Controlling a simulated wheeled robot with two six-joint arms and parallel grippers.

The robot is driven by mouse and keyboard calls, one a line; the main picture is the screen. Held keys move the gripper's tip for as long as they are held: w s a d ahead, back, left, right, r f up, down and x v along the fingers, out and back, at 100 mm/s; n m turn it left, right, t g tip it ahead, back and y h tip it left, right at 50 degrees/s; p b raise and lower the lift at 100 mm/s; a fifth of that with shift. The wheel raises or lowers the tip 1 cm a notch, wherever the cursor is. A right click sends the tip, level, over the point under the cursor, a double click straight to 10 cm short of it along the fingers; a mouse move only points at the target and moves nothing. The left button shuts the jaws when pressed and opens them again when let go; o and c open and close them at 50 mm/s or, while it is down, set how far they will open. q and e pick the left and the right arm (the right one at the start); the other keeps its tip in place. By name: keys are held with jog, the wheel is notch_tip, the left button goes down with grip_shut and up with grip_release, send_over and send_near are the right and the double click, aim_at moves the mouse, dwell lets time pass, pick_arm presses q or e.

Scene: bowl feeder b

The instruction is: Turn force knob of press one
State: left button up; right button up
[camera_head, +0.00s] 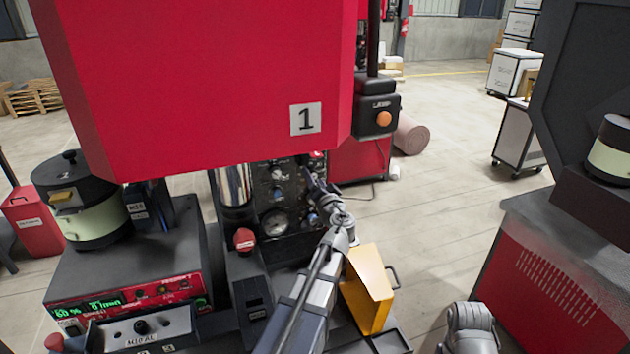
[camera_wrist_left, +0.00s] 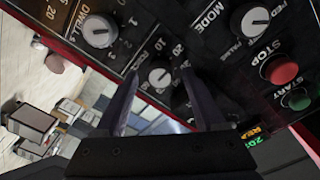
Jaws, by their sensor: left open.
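Press one is the large red machine (camera_head: 200,80) with a "1" plate. Its dark control panel (camera_head: 285,195) shows below the red housing. In the left wrist view, a small pale knob (camera_wrist_left: 160,77) on a numbered dial lies between my left fingertips; its label is only partly visible, so I cannot tell if it reads force. A dwell knob (camera_wrist_left: 98,30) is to its upper left and a mode knob (camera_wrist_left: 249,20) to its upper right. My left gripper (camera_head: 311,178) is open, close to the panel. Whether its fingers touch the knob is unclear.
A red stop button (camera_wrist_left: 280,70) and a green start button (camera_wrist_left: 298,98) sit right of the fingers. A yellow bin (camera_head: 368,290) stands beside my left arm. A feeder bowl (camera_head: 95,215) on its base is at the left. Open floor lies right of the press.

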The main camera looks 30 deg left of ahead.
pick_arm(q)
grip_shut()
dwell(0.6)
